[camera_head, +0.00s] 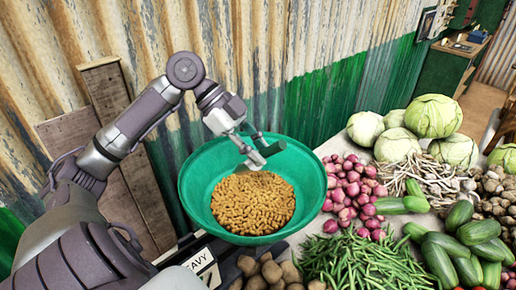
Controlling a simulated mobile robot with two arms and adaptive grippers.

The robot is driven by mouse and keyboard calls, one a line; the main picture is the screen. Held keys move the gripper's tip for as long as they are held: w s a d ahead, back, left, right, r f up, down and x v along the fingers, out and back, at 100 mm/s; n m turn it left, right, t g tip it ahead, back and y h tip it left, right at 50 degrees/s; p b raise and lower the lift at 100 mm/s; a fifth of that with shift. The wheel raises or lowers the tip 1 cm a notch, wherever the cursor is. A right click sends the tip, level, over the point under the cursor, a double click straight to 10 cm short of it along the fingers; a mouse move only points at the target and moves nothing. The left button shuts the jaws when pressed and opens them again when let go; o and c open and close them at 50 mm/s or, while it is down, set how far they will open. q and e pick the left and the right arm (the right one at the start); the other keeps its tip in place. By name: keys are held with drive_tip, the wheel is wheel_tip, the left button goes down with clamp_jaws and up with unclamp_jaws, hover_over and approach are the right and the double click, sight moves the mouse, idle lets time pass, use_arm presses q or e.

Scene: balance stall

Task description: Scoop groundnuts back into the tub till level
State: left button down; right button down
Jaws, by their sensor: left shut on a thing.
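A wide green tub (197,178) stands upright left of the vegetables. Groundnuts (252,205) lie heaped in its bottom, tan and loose. My left gripper (253,159) reaches in from the left, over the tub's far rim and above the nuts. My right gripper is not in view.
Potatoes (270,272), green beans (352,262), onions (350,185), cucumbers (455,255) and cabbages (433,116) crowd the right. A corrugated wall (300,60) stands close behind the tub.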

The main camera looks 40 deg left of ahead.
use_arm(q)
wheel_tip(320, 180, down, 2)
drive_tip(key=shift+f+b, duration=0.1)
drive_tip(key=shift+b, duration=0.45)
drive_tip(key=shift+f+b, duration=3.1)
drive_tip(key=shift+f, duration=1.35)
drive_tip(key=shift+f, duration=0.2)
drive_tip(key=shift+r, duration=0.15)
wheel_tip(320, 180, up, 14)
drive_tip(key=p, duration=1.3)
drive_tip(key=shift+r, duration=0.1)
